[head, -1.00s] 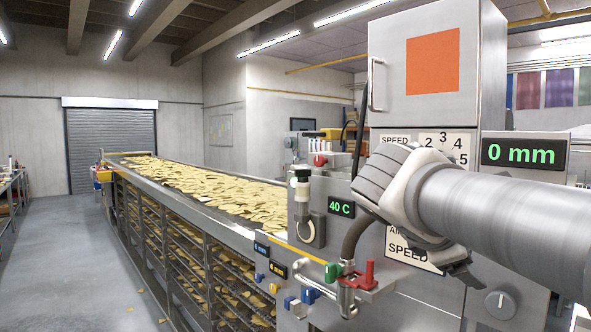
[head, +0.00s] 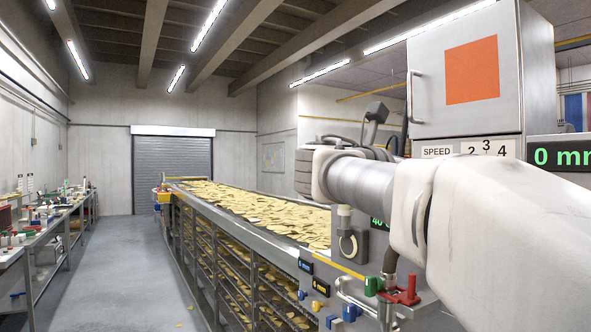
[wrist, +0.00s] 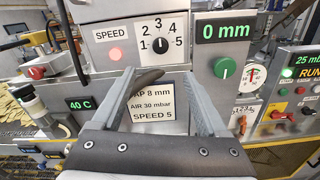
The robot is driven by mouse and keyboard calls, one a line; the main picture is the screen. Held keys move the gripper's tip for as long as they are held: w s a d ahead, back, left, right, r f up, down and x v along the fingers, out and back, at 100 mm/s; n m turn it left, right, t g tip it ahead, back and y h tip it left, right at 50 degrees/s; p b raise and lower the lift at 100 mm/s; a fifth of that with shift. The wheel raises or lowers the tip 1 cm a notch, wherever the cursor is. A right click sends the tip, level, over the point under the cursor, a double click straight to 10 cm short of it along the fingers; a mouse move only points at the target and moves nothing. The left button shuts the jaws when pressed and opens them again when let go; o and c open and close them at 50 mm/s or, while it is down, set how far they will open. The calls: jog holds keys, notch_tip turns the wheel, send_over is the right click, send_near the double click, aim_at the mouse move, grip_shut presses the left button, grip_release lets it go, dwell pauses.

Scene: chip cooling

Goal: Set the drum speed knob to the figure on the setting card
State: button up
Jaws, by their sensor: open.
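The black speed knob (wrist: 160,46) sits on a white dial plate (wrist: 142,30) marked SPEED and 1 to 5 in the wrist view. Its pointer is too small to read surely. The setting card (wrist: 158,108) below reads SPEED 5, AIR 30 mbar and a gap of 8 mm, its first letter hidden by a finger. My gripper (wrist: 158,76) is open and empty, its fingers on either side of the card, below the knob and apart from it. In the head view the dial plate (head: 455,150) shows partly; my arm hides the knob and card.
A green knob (wrist: 224,69) sits under the 0 mm display (wrist: 223,29), right of the dial. A lit pink button (wrist: 115,54) is left of it. A red handle (head: 408,291) stands out from the machine front.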

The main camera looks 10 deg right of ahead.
jog(key=p+x, duration=0.2)
jog(key=x, duration=1.4)
jog(key=shift+p, duration=0.3)
jog(key=shift+d, duration=0.1)
grip_shut()
